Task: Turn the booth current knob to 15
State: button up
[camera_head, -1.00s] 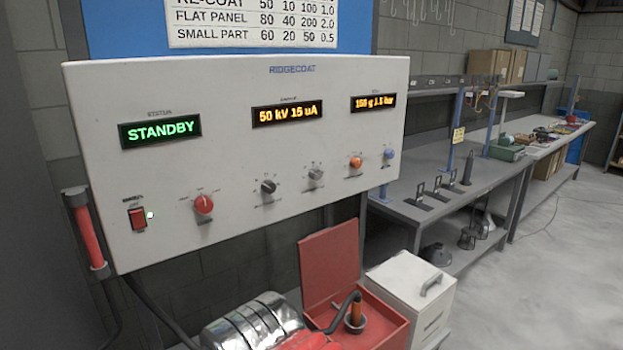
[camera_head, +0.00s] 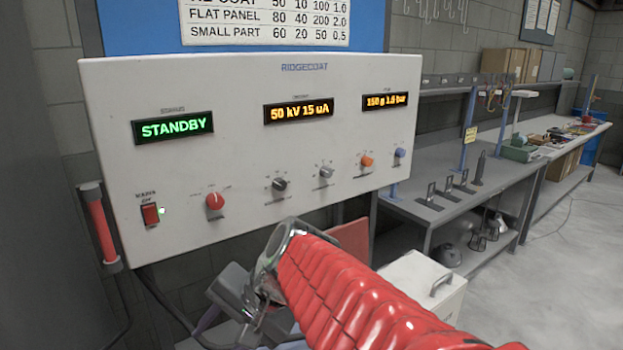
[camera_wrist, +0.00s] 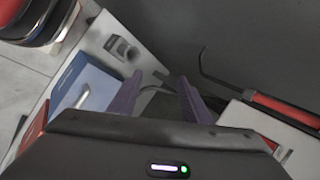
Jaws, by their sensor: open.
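The white control panel (camera_head: 260,130) carries a row of knobs: red (camera_head: 215,201), black (camera_head: 280,184), grey (camera_head: 326,171), orange (camera_head: 366,160) and blue (camera_head: 400,153). Their labels are too small to read, so I cannot tell which is the current knob. In the head view my arm is below the panel, apart from the knobs; the fingertips are not clear there.
A white lidded box (camera_head: 428,284) stands below right. A grey bench (camera_head: 470,195) runs along the right. The panel's front is clear.

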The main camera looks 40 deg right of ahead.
jog(key=w+d+r+m+t+y, duration=0.1)
jog(key=w+d+r+m+t, duration=0.25)
jog(key=w+d+m, duration=0.45)
jog(key=m+t+h, duration=0.7)
jog(key=m+t, duration=0.1)
jog(key=m, duration=0.9)
send_near(329, 175)
jog(key=s, duration=0.5)
jog(key=shift+s+a+f, duration=0.1)
jog(key=shift+s+a, duration=0.2)
jog(key=shift+s, duration=0.05)
jog(key=shift+t, duration=0.25)
jog(key=w, duration=0.4)
jog(key=w+d, duration=0.1)
jog(key=w, duration=0.8)
jog(key=shift+w+d, duration=0.2)
jog(key=shift+w, duration=0.2)
jog(key=shift+c, duration=0.4)
